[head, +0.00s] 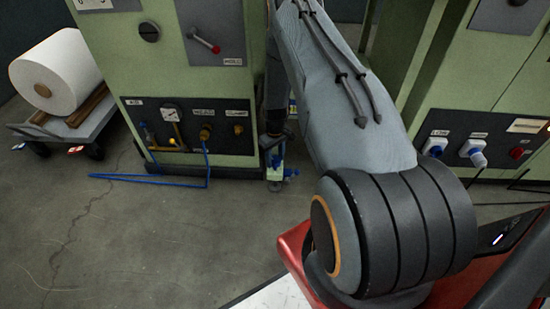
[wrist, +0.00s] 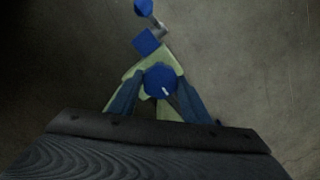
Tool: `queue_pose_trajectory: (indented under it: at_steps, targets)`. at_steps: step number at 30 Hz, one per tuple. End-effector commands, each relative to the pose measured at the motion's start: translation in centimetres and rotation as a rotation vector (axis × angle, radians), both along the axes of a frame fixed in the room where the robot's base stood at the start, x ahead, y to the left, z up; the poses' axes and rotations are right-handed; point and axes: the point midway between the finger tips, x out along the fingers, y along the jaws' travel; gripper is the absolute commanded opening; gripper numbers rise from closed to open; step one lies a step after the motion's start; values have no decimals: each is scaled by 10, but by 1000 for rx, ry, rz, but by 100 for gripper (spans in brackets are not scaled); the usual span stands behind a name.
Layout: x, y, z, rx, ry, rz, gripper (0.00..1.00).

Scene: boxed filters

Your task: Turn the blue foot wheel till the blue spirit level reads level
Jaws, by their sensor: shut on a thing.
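The blue foot wheel (wrist: 160,79) is a round blue knob with a small white mark, seen from above in the wrist view. It sits over a pale green foot bracket (wrist: 172,56). My gripper (wrist: 159,92) has its two dark fingers on either side of the wheel and is shut on it. In the head view, the small blue parts at the foot (head: 276,160) show low at the machine's right corner, partly behind my arm. I cannot make out the blue spirit level or its bubble in either view.
In the wrist view a blue block (wrist: 146,42) and a blue knob (wrist: 143,7) stand beyond the wheel. A blue hose (head: 150,180) lies on the floor before the green machine (head: 190,90). A cart with a white roll (head: 62,75) stands left. Open concrete floor lies in front.

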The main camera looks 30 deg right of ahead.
Motion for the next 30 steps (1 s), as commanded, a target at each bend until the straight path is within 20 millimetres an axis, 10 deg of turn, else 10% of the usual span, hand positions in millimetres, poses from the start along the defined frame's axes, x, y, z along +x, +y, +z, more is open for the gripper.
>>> queue_pose_trajectory:
  at_steps: [28, 30]
  targets:
    - [2, 0, 1, -1, -4, 203, 21]
    - [2, 0, 1, -1, -3, 203, 53]
